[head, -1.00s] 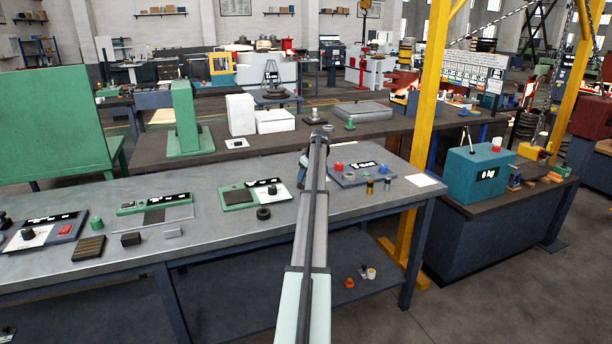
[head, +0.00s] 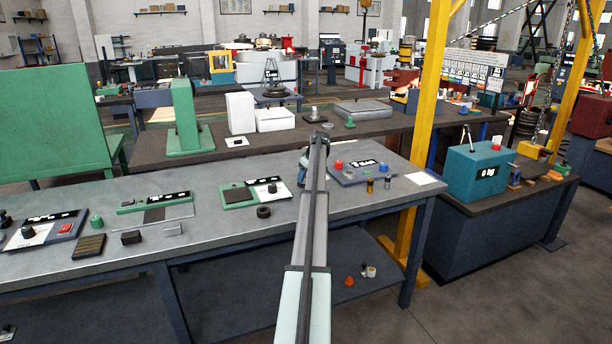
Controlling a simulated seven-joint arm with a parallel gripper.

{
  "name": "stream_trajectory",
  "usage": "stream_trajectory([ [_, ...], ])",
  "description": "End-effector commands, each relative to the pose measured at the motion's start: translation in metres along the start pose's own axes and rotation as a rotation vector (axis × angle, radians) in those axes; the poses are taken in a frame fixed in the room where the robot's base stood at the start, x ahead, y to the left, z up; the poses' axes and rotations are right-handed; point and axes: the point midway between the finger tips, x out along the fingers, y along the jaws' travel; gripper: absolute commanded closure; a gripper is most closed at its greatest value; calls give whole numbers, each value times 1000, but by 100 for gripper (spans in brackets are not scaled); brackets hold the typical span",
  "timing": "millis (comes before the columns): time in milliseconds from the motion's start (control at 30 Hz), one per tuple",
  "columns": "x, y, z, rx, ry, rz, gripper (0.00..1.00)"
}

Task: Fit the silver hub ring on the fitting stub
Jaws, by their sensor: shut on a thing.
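My gripper (head: 322,134) is at the far end of my outstretched arm, small and partly hidden by the arm. It is shut on a small grey ring-like piece (head: 328,126), which looks like the silver hub ring. The ring is held up in front of the rear bench. A short silver stub on a dark square base (head: 314,115) stands on that bench, just left of and above the ring in the picture. It looks like the fitting stub. The ring appears apart from it, but I cannot tell the depth between them.
A small green piece (head: 351,122) and a flat grey block (head: 362,108) stand near the stub. White boxes (head: 273,121) and a green stand (head: 188,120) are to the left. The front bench (head: 215,240) carries several instruments. A yellow post (head: 424,120) rises at the right.

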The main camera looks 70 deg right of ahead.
Motion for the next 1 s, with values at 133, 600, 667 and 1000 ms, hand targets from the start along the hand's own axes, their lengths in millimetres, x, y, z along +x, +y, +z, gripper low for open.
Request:
stream_trajectory([
  [133, 2, 0, 1, 0, 1, 0, 95],
  [600, 2, 0, 1, 0, 0, 0, 24],
  [667, 2, 0, 1, 0, 0, 0, 19],
  [1000, -1, 0, 1, 0, 0, 0, 17],
])
